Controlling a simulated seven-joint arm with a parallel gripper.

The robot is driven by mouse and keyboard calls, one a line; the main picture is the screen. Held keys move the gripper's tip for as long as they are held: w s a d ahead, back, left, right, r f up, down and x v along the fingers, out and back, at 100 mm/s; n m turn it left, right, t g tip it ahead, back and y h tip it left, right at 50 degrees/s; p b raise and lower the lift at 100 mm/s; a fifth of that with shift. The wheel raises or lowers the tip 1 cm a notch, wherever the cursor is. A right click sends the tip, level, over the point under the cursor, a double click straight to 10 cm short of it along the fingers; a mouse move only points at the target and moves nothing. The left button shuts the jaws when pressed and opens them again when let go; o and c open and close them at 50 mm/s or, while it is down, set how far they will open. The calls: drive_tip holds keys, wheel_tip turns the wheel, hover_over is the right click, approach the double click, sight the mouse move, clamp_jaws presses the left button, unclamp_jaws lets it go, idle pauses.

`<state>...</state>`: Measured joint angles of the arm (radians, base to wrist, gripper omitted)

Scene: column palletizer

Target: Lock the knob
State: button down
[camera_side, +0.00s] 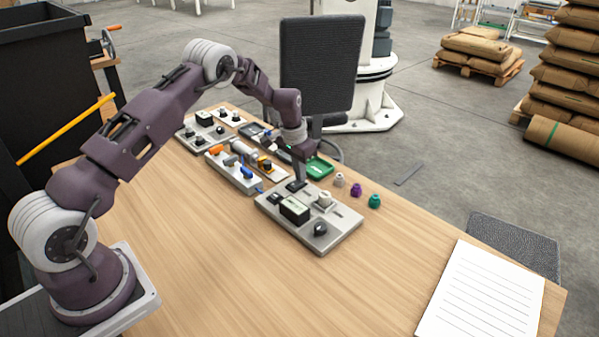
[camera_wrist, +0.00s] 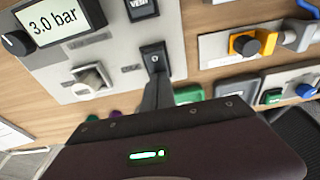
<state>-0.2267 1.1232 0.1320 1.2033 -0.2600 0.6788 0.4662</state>
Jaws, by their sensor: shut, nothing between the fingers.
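The near grey panel (camera_side: 345,219) carries a black round knob (camera_side: 320,229) at its front and a light grey knob (camera_side: 325,198) toward its far edge. The wrist view also shows the black knob (camera_wrist: 16,43) beside the display and the light grey knob (camera_wrist: 91,79). Which knob the task means cannot be told. My gripper (camera_side: 299,179) is shut and empty, pointing down over a black rocker switch marked 0 (camera_wrist: 154,56). The fingertips overlap the switch's lower edge in the wrist view; whether they touch it is unclear.
The panel's display box (camera_wrist: 55,20) reads 3.0 bar; a vent button (camera_wrist: 141,8) is beyond the switch. A valve panel (camera_side: 226,171) lies behind, near a green tray (camera_side: 319,168). Grey, purple (camera_side: 356,190) and green (camera_side: 374,201) pieces stand beside the panel.

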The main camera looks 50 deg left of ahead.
sight(294, 184)
drive_tip(key=shift+s, duration=0.1)
drive_tip(key=shift+s+r, duration=0.15)
drive_tip(key=shift+s, duration=0.6)
wheel_tip(294, 184, up, 14)
drive_tip(key=s, duration=0.2)
drive_tip(key=shift+w, duration=0.6)
